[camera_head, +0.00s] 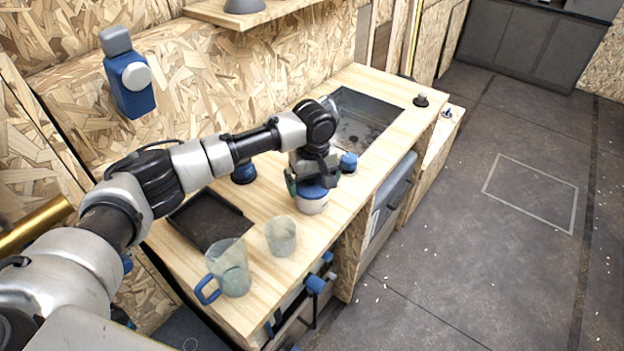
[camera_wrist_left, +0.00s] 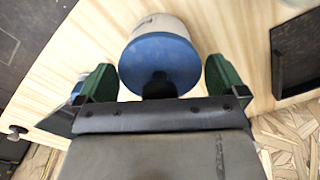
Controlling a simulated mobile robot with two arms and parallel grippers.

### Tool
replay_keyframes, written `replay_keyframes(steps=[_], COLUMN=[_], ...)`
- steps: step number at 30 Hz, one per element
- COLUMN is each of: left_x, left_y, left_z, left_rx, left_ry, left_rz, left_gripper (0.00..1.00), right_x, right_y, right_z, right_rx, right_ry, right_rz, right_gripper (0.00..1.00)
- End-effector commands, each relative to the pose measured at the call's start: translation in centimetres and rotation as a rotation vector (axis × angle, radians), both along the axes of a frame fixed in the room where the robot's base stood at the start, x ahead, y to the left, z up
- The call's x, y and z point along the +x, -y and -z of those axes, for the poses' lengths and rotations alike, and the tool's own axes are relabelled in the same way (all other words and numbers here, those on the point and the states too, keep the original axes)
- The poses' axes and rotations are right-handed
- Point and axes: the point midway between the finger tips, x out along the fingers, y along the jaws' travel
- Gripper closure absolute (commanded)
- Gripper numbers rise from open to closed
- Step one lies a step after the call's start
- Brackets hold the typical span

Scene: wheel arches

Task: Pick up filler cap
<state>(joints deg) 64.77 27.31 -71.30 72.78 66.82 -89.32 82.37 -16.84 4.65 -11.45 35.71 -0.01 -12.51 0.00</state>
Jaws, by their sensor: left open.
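A round white container (camera_head: 312,206) with a blue lid (camera_head: 311,191) stands on the wooden counter; the lid looks most like the filler cap. In the left wrist view the blue lid (camera_wrist_left: 160,60) fills the middle, with a dark knob (camera_wrist_left: 159,87) on it and the white side (camera_wrist_left: 160,25) beyond. My left gripper (camera_head: 308,180) is right over the lid. It is open, its green-padded fingers on either side of the knob, with visible gaps to the lid's edges. My right gripper is out of view.
A black tray (camera_head: 208,222), a clear cup (camera_head: 281,237) and a clear jug with a blue handle (camera_head: 231,270) are on the counter's near part. A small blue knobbed item (camera_head: 348,162) is just right of the container. A sink (camera_head: 358,125) lies beyond.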

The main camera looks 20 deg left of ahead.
Motion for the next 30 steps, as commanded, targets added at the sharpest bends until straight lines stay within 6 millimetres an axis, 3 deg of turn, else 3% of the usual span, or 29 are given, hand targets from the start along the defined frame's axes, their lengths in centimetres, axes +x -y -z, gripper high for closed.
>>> replay_keyframes(steps=[2, 8, 19, 26, 30], left_x=[0.0, 0.0, 0.1, 0.1, 0.0], left_y=[0.0, 0.0, 0.1, 0.1, 3.7], left_z=[0.0, -0.1, -0.9, -4.3, -5.9], left_rx=[0.0, -0.001, -0.002, -0.004, -0.005], left_ry=[0.0, 0.001, 0.002, 0.005, 0.002], left_rz=[0.0, 0.001, 0.001, 0.0, 0.006], left_gripper=[0.03, 0.34, 0.34, 0.34, 0.34], right_x=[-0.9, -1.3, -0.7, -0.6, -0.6], right_y=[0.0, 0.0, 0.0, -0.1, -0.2], right_z=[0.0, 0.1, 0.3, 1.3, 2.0], right_rx=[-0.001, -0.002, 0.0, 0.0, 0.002], right_ry=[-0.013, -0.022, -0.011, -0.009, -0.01], right_rz=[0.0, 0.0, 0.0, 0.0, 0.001], right_gripper=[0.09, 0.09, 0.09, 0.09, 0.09])
